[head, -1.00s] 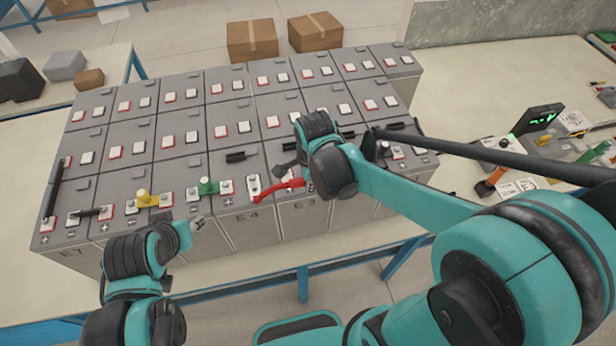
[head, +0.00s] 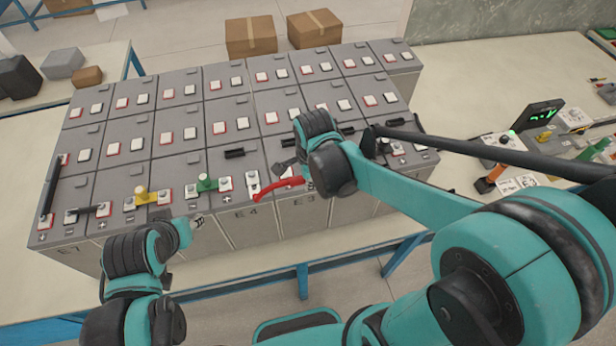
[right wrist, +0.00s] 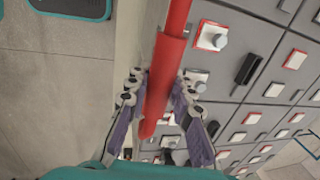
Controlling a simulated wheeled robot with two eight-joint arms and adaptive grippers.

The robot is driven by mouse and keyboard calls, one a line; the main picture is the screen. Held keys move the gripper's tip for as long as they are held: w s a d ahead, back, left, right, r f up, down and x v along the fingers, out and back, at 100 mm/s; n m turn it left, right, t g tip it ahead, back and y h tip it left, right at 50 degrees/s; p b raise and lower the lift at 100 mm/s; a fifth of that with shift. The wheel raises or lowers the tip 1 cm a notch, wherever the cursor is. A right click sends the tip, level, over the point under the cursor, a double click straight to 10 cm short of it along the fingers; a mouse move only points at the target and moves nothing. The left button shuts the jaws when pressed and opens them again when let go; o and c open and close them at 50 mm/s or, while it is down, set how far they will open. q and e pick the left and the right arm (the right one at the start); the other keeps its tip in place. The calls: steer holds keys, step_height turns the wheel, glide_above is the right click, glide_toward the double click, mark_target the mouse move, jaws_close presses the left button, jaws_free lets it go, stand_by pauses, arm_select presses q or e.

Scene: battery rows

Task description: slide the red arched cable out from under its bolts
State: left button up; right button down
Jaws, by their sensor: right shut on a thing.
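The red arched cable (head: 277,188) lies along the front edge of the front battery row, near the block marked E4. In the right wrist view the red cable (right wrist: 163,75) runs between the two fingers of my right gripper (right wrist: 160,98), which is shut on it. In the head view my right arm hides the cable's right end. The white terminal (head: 253,182) is beside the cable's left end; I cannot tell whether that end is under a bolt. My left gripper (head: 194,226) is near the front edge, left of the cable, and its jaws are unclear.
A green link (head: 207,184) and a yellow link (head: 146,196) sit on the front row to the left. Black bars (head: 51,190) are at the far left. Several grey battery blocks fill the table. A meter (head: 540,115) and tools are at the right.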

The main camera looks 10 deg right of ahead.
steer(key=c, duration=1.3)
jaws_free()
steer(key=shift+o, duration=0.2)
step_height(320, 180, up, 12)
steer(key=s, duration=0.2)
steer(key=s+d+f+n+t, duration=0.5)
steer(key=s+d+n, duration=0.15)
steer(key=n, duration=1.15)
step_height(320, 180, down, 26)
steer(key=b, duration=2.6)
steer(key=shift+s+a+f+b, duration=0.25)
steer(key=shift+s+a+b, duration=0.1)
steer(key=shift+s+a, duration=0.1)
